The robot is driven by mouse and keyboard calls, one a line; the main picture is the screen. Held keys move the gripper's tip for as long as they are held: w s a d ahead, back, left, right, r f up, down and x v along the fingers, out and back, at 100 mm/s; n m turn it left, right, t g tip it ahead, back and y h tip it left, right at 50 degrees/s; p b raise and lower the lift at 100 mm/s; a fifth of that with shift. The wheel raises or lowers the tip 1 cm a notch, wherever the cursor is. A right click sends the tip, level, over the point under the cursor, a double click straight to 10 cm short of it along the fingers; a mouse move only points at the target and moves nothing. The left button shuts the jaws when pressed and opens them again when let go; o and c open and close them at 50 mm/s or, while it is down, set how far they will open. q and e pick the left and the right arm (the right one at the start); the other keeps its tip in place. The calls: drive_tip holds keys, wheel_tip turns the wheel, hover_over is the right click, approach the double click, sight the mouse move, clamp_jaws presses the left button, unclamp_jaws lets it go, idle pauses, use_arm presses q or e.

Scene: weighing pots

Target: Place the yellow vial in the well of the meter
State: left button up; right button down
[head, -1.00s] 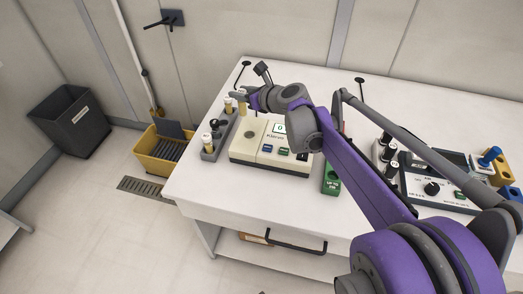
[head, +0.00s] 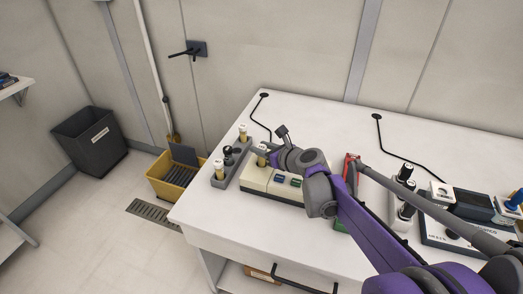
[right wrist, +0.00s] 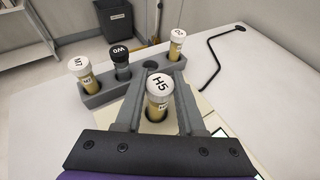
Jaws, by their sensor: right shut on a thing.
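The yellow vial (right wrist: 157,100), white-capped and marked H5, stands between the fingers of my right gripper (right wrist: 157,85), which is shut on it. In the head view the vial's cap (head: 262,147) shows at the gripper, over the left end of the cream meter (head: 257,181). In the right wrist view the meter's cream top (right wrist: 192,122) lies beneath the fingers. A dark round area shows around the vial's lower part; I cannot tell how far the vial is inside the well. My arm hides part of the meter. My left gripper is not in view.
A grey rack (head: 232,172) beside the meter holds two more yellow vials (right wrist: 83,75) (right wrist: 174,50) and a dark-capped vial (right wrist: 120,62); one hole is empty. A red object (head: 350,165) and other instruments (head: 455,232) stand to the right. The table front is clear.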

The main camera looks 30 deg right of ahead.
drive_tip(key=shift+f, duration=0.25)
drive_tip(key=c, duration=0.5)
unclamp_jaws()
